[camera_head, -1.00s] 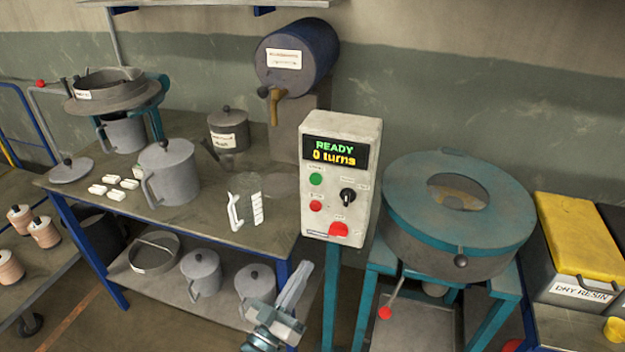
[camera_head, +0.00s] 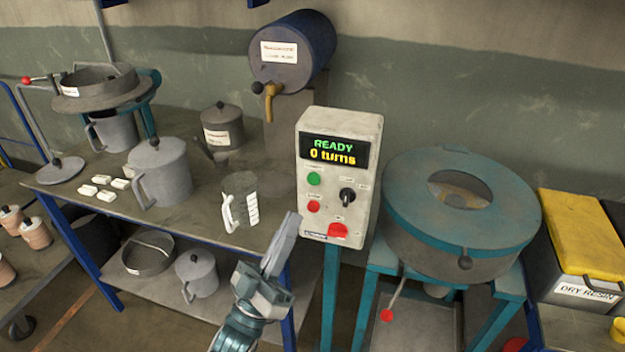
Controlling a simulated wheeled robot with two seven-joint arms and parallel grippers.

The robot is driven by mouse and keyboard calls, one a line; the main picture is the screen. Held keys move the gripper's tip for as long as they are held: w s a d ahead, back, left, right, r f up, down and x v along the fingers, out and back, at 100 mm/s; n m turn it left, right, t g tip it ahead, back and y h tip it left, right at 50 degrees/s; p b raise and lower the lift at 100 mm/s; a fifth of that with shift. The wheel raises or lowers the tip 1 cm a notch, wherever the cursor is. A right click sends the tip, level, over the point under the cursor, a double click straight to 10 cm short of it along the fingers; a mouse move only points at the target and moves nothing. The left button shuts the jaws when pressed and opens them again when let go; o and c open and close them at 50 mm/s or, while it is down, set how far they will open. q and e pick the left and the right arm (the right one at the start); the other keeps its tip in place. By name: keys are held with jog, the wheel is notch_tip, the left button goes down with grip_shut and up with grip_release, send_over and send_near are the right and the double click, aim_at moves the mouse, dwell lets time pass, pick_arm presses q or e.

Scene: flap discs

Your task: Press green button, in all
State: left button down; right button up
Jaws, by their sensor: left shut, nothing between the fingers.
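The green button (camera_head: 314,179) is on the upper left of the face of a pale control box (camera_head: 367,135). The box's display (camera_head: 333,149) reads "READY" and "0 turns". Below the green button is a small red button (camera_head: 313,207), with a black knob (camera_head: 347,196) to the right and a larger red button (camera_head: 337,230) at the bottom. My left gripper (camera_head: 291,222) is shut and empty, pointing up, below and left of the green button and apart from it in the picture. My right gripper is not in view.
A teal round mixer (camera_head: 400,215) stands right of the box. A measuring jug (camera_head: 240,200) and a grey pitcher (camera_head: 158,172) stand on the bench to the left. A yellow-lidded bin (camera_head: 585,235) is at far right.

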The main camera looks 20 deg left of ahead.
aim_at(313, 179)
pick_arm(q)
jog(key=shift+w, duration=0.2)
